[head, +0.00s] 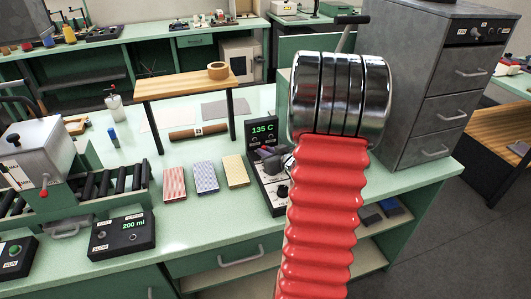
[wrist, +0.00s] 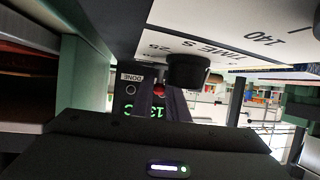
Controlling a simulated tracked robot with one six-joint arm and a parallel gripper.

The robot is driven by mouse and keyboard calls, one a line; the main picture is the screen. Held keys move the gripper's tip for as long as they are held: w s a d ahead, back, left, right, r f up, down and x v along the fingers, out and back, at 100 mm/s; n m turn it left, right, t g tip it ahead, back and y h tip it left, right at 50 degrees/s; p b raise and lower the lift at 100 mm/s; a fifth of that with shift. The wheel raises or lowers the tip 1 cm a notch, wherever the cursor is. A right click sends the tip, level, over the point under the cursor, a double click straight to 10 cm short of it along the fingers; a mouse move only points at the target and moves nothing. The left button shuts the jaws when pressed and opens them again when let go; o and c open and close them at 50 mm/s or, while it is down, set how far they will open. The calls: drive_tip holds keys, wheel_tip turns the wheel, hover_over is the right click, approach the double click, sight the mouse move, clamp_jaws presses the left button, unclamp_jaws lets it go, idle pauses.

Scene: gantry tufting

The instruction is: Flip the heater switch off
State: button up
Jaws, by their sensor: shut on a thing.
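The heater unit (head: 281,196) stands on the green bench, partly behind my red-sleeved arm. Its upright display (head: 263,130) reads 135 C in green; the display (wrist: 135,110) also shows upside down in the wrist view. My gripper (head: 277,165) is low over the unit's panel, partly hidden by my arm. In the wrist view its dark fingers (wrist: 165,104) are close together in front of the display. They are shut on the heater switch, which is mostly hidden between them. A small red spot (wrist: 159,90) shows at the fingertips. I cannot make out the switch's position.
A black knob (wrist: 187,70) on a panel marked TIME S is close by in the wrist view. Red, blue and yellow blocks (head: 205,178) lie left of the unit. A grey drawer cabinet (head: 435,90) is at right.

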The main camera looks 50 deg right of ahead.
clamp_jaws()
drive_tip(key=shift+w+a+n+g+h, duration=0.15)
drive_tip(key=shift+a+n+g+h, duration=0.15)
drive_tip(key=shift+n, duration=0.35)
drive_tip(key=shift+w+a+n+g+h, duration=0.15)
drive_tip(key=shift+n+g+h, duration=0.25)
drive_tip(key=shift+n, duration=0.25)
drive_tip(key=o, duration=0.7)
unclamp_jaws()
drive_tip(key=shift+s, duration=0.1)
drive_tip(key=shift+c, duration=0.2)
drive_tip(key=shift+s+a, duration=0.1)
drive_tip(key=shift+a, duration=0.05)
